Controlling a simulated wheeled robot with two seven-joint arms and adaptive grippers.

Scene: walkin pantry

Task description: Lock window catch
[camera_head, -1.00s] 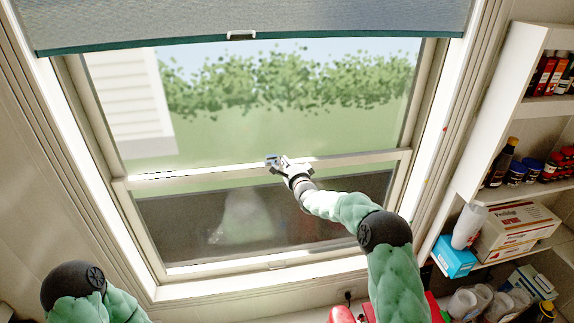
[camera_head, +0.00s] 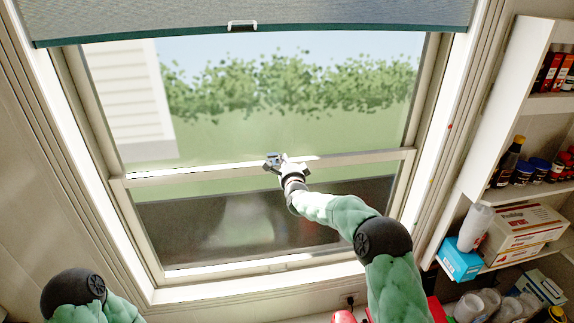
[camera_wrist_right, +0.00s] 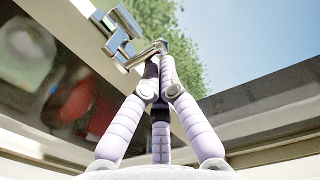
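The window catch (camera_head: 272,159) is a small metal fitting on the meeting rail (camera_head: 360,158) of the sash window. In the right wrist view the catch (camera_wrist_right: 120,32) is silver, with a short lever (camera_wrist_right: 146,52) reaching toward my fingers. My right gripper (camera_head: 281,166) is at the catch, just to its right. In the right wrist view its lilac fingers (camera_wrist_right: 160,54) are drawn together, with their tips at the lever's end. Whether the lever is pinched between them or only touched is hidden. My left gripper is out of view; only part of my left arm shows at the lower left.
A roller blind (camera_head: 255,20) covers the window's top. Shelves at the right hold bottles, jars, white cups (camera_head: 474,226), a blue box (camera_head: 459,260) and a carton (camera_head: 522,228). Red items (camera_head: 343,316) are near the sill below my right arm. Space before the panes is clear.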

